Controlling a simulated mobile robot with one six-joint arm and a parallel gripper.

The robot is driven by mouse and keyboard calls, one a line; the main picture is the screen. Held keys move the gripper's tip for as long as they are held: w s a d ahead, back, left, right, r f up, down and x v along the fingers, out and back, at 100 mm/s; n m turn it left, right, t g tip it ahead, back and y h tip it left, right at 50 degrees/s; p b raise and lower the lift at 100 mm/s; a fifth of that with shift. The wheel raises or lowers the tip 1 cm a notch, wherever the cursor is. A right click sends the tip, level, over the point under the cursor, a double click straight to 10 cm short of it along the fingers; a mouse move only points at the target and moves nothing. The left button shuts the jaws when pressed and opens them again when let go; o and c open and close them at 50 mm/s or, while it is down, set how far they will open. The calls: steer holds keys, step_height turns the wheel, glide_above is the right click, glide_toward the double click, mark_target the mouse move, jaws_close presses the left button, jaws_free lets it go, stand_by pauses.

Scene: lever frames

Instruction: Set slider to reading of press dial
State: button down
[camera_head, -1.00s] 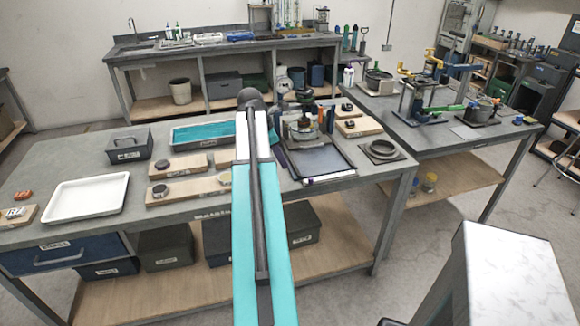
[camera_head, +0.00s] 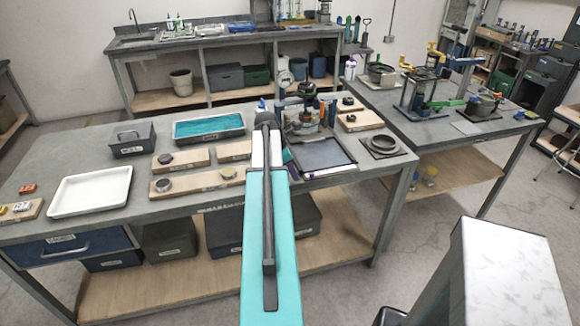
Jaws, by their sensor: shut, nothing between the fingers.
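A round white dial (camera_head: 282,64) shows small behind the front bench, just right of my arm's far end. Its reading is too small to make out. A press-like device (camera_head: 305,112) with a dark round top stands on the front bench, close to the right of my arm. I cannot tell whether the dial belongs to it. Several wooden boards with dark round fittings lie left of my arm, one (camera_head: 195,184) nearest the front. I cannot tell which thing is the slider. My arm reaches over the bench and hides part of it. My gripper cannot be made out beyond the arm.
A white tray (camera_head: 63,193), a grey handled box (camera_head: 132,139) and a teal-lined tray (camera_head: 185,129) are on the left bench. A dark flat panel (camera_head: 322,155) and a ring on a plate (camera_head: 381,147) lie right. A second bench (camera_head: 433,133) with fixtures adjoins at right.

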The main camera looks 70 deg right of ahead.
mark_target(312, 176)
steer(key=shift+s+d+r+p, duration=0.1)
steer(key=shift+s+d+p, duration=0.15)
steer(key=shift+s+d, duration=0.45)
steer(key=shift+s+d+p, duration=0.25)
steer(key=shift+s+d, duration=0.2)
steer(key=shift+s, duration=0.35)
steer(key=shift+d, duration=0.1)
